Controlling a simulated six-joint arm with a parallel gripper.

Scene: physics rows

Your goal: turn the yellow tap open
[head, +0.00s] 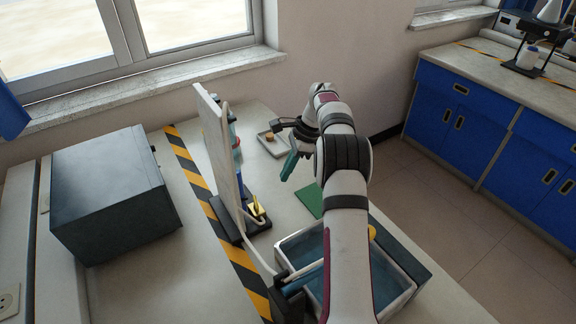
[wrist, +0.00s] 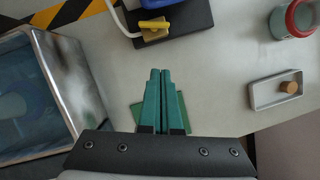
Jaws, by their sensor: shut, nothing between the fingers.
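The yellow tap (wrist: 154,27) sits on a dark base (wrist: 190,22) at the top of the wrist view. In the head view the yellow tap (head: 257,208) is low on the right side of an upright white panel (head: 222,160). My gripper (wrist: 160,72) has green fingers, shut together and empty. It is apart from the tap, with bare table between them in the wrist view. In the head view my gripper (head: 286,176) hangs to the right of and beyond the tap.
A metal basin of blue liquid (wrist: 70,60) stands left in the wrist view. A grey tray (wrist: 262,93) with a cork (wrist: 289,87) and a red-rimmed jar (wrist: 292,20) are on the right. A green mat (head: 310,200) lies below my gripper. A dark box (head: 110,190) stands at left.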

